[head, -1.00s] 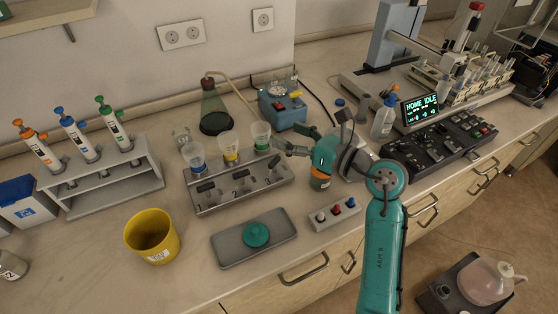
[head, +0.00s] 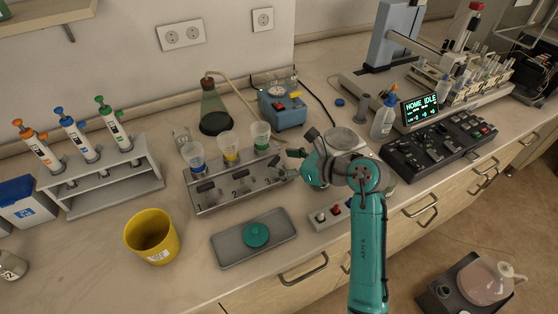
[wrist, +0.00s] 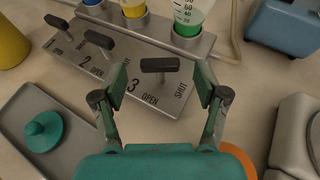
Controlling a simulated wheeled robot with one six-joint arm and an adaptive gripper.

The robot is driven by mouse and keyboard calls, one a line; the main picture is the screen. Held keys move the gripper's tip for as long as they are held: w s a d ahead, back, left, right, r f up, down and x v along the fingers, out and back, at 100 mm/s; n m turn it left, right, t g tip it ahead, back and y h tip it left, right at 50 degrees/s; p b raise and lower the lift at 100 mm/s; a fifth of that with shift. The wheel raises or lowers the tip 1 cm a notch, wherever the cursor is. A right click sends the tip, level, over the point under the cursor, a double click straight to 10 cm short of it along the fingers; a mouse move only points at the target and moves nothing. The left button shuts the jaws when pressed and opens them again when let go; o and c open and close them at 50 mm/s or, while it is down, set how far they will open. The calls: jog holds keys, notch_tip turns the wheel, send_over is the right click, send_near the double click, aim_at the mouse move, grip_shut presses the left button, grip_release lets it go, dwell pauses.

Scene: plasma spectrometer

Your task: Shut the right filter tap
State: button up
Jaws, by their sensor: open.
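The right filter tap (wrist: 160,64) is the dark bar handle marked 3 on the grey filter manifold (head: 240,190). In the wrist view the handle lies crosswise, above the printed words OPEN and SHUT; I cannot tell which word it points to. My gripper (wrist: 160,85) is open, with one finger on each side of the tap and a gap to the handle on both sides. In the head view my gripper (head: 280,165) is at the manifold's right end and partly covers this tap.
Taps 2 (wrist: 98,39) and 1 (wrist: 56,22) stand to the left. A green-banded cup (head: 261,135) stands right behind tap 3. A blue pump (head: 283,107) is behind. A grey tray with a teal lid (head: 256,235) and a yellow beaker (head: 152,237) are in front.

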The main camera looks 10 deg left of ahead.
jog(key=shift+x, duration=1)
jog(key=c, duration=1.2)
jog(key=shift+o, duration=0.2)
jog(key=shift+s+a+m+t, duration=0.1)
jog(key=shift+m+t, duration=0.3)
jog(key=shift+s+a+m+t+h, duration=0.1)
jog(key=shift+s+m+t+h, duration=0.05)
jog(key=shift+m+t+h, duration=1.85)
jog(key=shift+m+t, duration=0.1)
jog(key=shift+m, duration=0.4)
